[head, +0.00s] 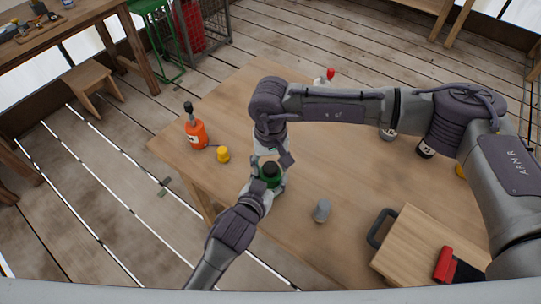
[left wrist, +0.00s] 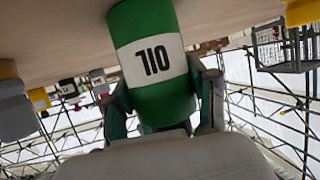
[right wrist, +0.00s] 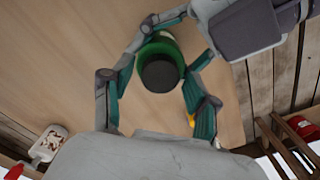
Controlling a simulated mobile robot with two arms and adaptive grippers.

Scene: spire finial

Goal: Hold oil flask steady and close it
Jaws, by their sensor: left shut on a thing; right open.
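The oil flask (head: 271,181) is green with a white band; its label reads OIL in the left wrist view (left wrist: 152,62). A dark round cap (right wrist: 160,73) sits at its top; I cannot tell how tightly it is seated. My left gripper (head: 262,187) is shut on the flask's body, with a finger on each side in the left wrist view. My right gripper (right wrist: 155,88) is open above the flask, its fingers apart on both sides of the cap and not visibly touching it. The right arm hides part of the table behind.
An orange bottle (head: 196,134) with a dark top and a yellow piece (head: 223,154) stand at the table's left. A grey cylinder (head: 321,211) stands to the right of the flask. A wooden board (head: 415,240), a black handle (head: 381,228) and a red item (head: 445,264) lie at front right.

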